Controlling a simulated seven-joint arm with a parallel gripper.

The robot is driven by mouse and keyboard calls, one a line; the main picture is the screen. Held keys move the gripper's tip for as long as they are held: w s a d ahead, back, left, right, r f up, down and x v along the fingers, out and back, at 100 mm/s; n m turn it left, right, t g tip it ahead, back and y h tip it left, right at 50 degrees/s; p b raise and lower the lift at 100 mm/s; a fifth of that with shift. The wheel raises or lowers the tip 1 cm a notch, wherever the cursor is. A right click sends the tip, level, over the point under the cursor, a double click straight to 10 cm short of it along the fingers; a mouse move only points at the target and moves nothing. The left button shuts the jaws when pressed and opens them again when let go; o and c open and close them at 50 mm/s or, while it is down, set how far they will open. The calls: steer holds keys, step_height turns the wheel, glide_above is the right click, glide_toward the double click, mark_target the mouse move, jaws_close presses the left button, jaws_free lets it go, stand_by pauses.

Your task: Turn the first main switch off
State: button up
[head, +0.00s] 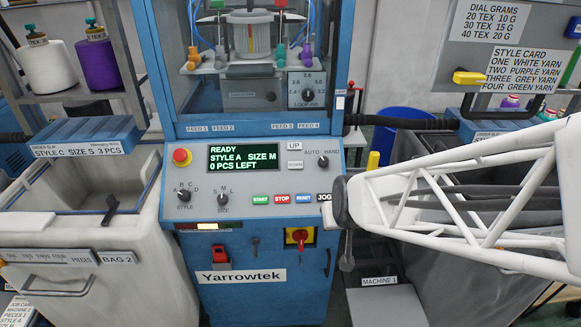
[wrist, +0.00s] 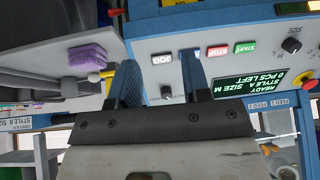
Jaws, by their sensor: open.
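The main switch (head: 299,238) is a red rotary handle on a yellow plate, low on the front of the blue knitting machine (head: 255,295). Its exact handle angle is too small to tell. My gripper (wrist: 162,72) is open and empty in the wrist view, its two blue fingers apart in front of the control panel, near the JOG button (wrist: 162,59). In the head view my white lattice arm comes in from the right and its dark end sits by the panel's right edge; the fingers cannot be made out there. The main switch is not clearly visible in the wrist view.
The panel has a lit display (head: 243,157) reading READY, a red emergency button (head: 181,157), knobs and START, STOP, RESET buttons. A pale bin (head: 60,226) stands left, a grey bin (head: 470,275) right.

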mark_target(301, 242)
steer(key=w+a+f+t, duration=0.2)
steer(key=w+f+t, duration=0.1)
steer(key=f, duration=0.4)
steer(key=w+a+f+t, duration=0.2)
steer(key=w+f+t, duration=0.1)
steer(key=f, duration=0.5)
steer(key=w+a+f+t, duration=0.2)
steer(key=w+f+t, duration=0.1)
steer(key=f, duration=0.4)
steer(key=shift+w+a+f, duration=0.15)
steer(key=shift+a+f, duration=0.1)
steer(key=shift+f, duration=0.15)
steer(key=shift+s+f+m+t+h, duration=0.3)
steer(key=shift+s+f+t, duration=0.1)
steer(key=shift+f+t, duration=0.25)
steer(key=shift+s+f+t, duration=0.35)
steer(key=shift+s+t, duration=0.1)
steer(key=shift+t, duration=0.2)
steer(key=shift+w, duration=0.1)
steer(key=shift+w, duration=3.8)
jaws_close()
